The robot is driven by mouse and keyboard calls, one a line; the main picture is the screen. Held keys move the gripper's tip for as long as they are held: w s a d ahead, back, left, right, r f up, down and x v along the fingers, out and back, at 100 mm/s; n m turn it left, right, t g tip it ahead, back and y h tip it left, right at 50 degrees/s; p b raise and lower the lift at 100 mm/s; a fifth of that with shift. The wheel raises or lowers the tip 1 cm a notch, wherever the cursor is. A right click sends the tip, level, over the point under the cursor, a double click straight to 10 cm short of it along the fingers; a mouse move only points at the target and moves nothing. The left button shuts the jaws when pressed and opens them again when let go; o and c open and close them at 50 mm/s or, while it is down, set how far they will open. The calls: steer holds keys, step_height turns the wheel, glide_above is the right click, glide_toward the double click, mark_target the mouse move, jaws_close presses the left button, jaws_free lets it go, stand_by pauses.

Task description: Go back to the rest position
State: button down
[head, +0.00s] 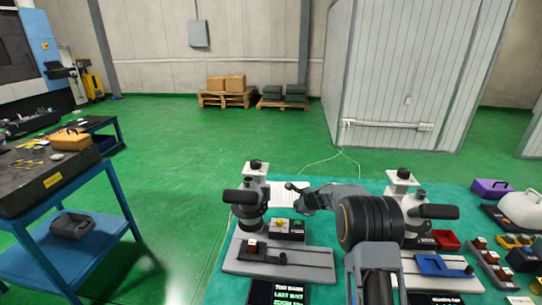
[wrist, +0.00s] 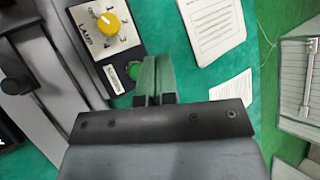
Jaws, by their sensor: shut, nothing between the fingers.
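My gripper (wrist: 153,78) is shut and empty in the wrist view, its two fingers side by side. They point over the green-topped table (wrist: 176,68), beside a lamp box with a yellow knob (wrist: 108,24) on their left and printed sheets (wrist: 212,25) on their right. In the head view my gripper (head: 292,187) is at the end of my arm, which reaches left over the table. It is near the left microscope-like device (head: 250,205). The height of the fingers above the table is hard to tell.
A second similar device (head: 403,205) stands to the right of my arm, with a blue tray (head: 440,266) and a red tray (head: 446,240) nearby. A blue cart (head: 110,230) stands at left. Green floor (head: 180,170) between cart and table is clear.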

steer(key=s+f+n, duration=0.1)
steer(key=s+f+n+g, duration=0.1)
steer(key=s+n, duration=0.1)
steer(key=shift+a+f, duration=0.3)
steer(key=shift+f, duration=0.05)
steer(key=s+r+n+g+h, duration=0.1)
steer(key=s+r+n, duration=0.4)
steer(key=s, duration=0.7)
steer(key=s+r+n+h, duration=0.2)
steer(key=s+r+n, duration=0.4)
steer(key=s, duration=0.6)
steer(key=s+r+n+g+h, duration=0.1)
steer(key=s+r+n, duration=0.4)
steer(key=s, duration=0.7)
steer(key=shift+d+r+n+g+h, duration=0.3)
steer(key=shift+d+n+h, duration=0.1)
steer(key=shift+n, duration=0.4)
